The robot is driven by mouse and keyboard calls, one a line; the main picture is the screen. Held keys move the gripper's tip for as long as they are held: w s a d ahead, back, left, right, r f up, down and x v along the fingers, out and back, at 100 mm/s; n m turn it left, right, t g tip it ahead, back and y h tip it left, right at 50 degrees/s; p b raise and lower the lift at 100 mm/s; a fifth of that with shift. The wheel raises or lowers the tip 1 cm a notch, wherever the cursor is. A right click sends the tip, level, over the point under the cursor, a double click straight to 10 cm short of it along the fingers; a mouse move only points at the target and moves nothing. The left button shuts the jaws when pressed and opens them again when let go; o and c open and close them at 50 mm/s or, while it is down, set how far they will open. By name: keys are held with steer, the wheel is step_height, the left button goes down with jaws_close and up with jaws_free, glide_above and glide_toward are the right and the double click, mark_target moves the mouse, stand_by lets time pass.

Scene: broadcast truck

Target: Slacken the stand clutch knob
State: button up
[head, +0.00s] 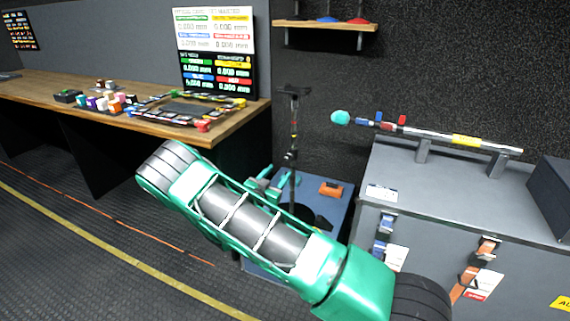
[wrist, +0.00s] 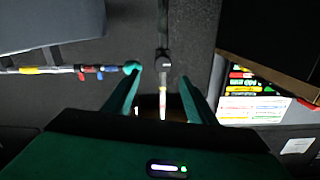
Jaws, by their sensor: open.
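The stand is a thin dark upright pole (head: 294,125) with a flat top, between the desk and the grey cabinet in the head view. A small dark clutch knob or collar (head: 290,156) sits partway up it. In the wrist view, a dark fitting on the stand (wrist: 163,60) lies just beyond and between my fingertips. My gripper (wrist: 161,76) is open, with a teal finger on each side of the stand's line and nothing clearly held. In the head view, my teal gripper (head: 272,183) is low beside the pole, partly hidden by my arm. Contact cannot be told.
A boom pole with a teal end (head: 340,118) rests on cradles over the grey cabinet (head: 480,180). The wooden desk (head: 50,88) bears small coloured items. A blue-grey base (head: 338,208) carries an orange item (head: 331,189). A shelf (head: 325,26) hangs above. Floor is clear at left.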

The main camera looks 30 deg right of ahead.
mark_target(288, 158)
steer(key=x, duration=1)
steer(key=shift+w, duration=0.45)
steer(key=c, duration=1)
steer(key=shift+a+f, duration=0.1)
steer(key=shift+a, duration=0.05)
steer(key=shift+c, duration=0.2)
